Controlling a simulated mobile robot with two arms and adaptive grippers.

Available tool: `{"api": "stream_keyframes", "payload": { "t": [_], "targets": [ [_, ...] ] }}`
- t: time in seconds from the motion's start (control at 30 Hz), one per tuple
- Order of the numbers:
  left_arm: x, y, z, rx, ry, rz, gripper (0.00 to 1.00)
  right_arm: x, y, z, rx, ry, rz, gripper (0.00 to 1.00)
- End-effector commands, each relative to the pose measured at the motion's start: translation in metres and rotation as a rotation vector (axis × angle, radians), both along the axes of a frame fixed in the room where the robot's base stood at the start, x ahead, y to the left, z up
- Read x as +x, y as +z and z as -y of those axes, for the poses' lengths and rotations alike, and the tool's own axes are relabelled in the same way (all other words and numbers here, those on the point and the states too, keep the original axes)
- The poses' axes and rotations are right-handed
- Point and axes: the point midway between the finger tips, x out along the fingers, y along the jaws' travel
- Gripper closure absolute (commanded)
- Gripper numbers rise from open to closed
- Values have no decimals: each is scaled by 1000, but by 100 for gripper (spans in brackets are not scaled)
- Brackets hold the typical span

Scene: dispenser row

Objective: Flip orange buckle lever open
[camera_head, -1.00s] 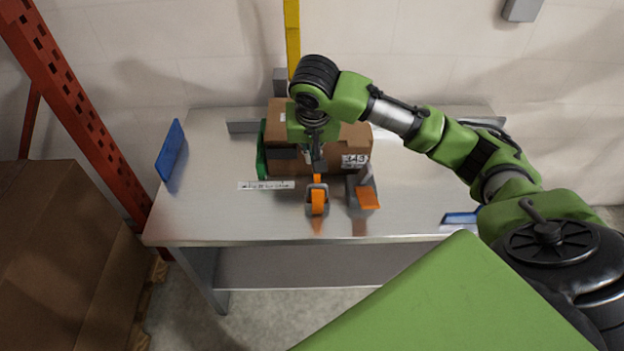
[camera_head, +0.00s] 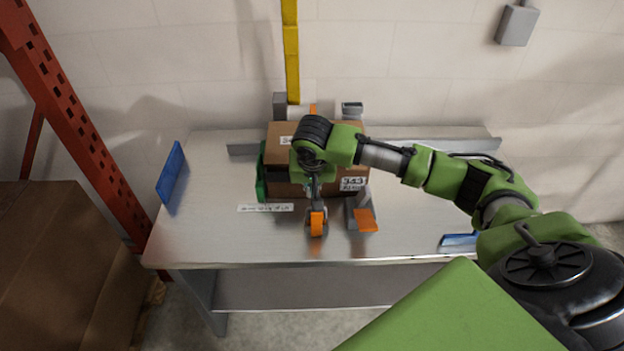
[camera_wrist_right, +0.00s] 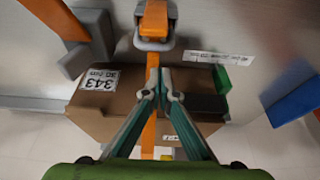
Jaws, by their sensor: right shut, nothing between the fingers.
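The orange buckle lever (camera_head: 316,223) sits in a grey buckle frame near the front middle of the table. In the right wrist view the orange lever (camera_wrist_right: 154,18) and its grey frame are at the top. My right gripper (camera_head: 315,201) is just behind the buckle, in front of the cardboard box. In the wrist view its fingertips (camera_wrist_right: 159,78) meet over the orange strap, close to the grey frame; contact cannot be told. The gripper is shut and empty. The strap (camera_wrist_right: 149,138) runs across the box. My left gripper is not in view.
The cardboard box (camera_head: 285,190) stands behind the buckle, with a green piece at its left. A grey bracket with an orange flap (camera_head: 365,220) is right of the buckle. A blue panel (camera_head: 171,172) stands at the table's left edge. The metal table (camera_head: 205,225) is clear at left.

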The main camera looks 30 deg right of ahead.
Motion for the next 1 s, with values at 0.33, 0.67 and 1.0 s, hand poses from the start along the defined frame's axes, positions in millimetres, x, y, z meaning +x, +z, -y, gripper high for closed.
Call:
{"api": "stream_keyframes", "payload": {
  "t": [0.33, 0.67, 1.0],
  "targets": [
    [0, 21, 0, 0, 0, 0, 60, -27, -11, -17, -2, 4, 0, 100],
    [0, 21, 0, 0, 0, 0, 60, -31, -12, -19, -1, 1, 2, 100],
    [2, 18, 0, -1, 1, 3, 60, -22, -13, -19, -18, 1, 30, 100]
  ]
}}
